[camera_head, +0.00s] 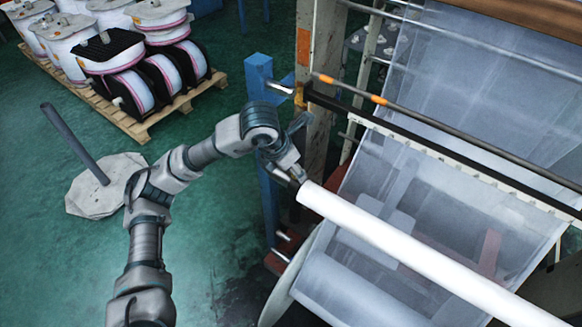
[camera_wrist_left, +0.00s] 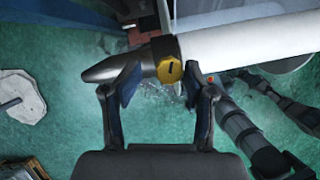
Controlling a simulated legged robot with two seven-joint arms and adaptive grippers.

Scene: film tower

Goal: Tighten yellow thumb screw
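The yellow thumb screw (camera_wrist_left: 170,71) shows in the left wrist view as a faceted knob with a dark slot. It sits on the dark shaft end (camera_wrist_left: 117,67) beside the white roll (camera_wrist_left: 250,45). My left gripper (camera_wrist_left: 163,82) is open, with one finger on each side of the screw and a gap to both. In the head view, my left gripper (camera_head: 297,174) is at the near left end of the white roll (camera_head: 420,255); the screw is hidden there. My right gripper is in neither view.
The machine's blue post (camera_head: 262,90) and film sheet (camera_head: 450,180) stand close to my left arm. A pallet (camera_head: 143,130) with several spools is at the back left. A grey pole on a flat base (camera_head: 85,203) stands left of the arm. Green floor between is clear.

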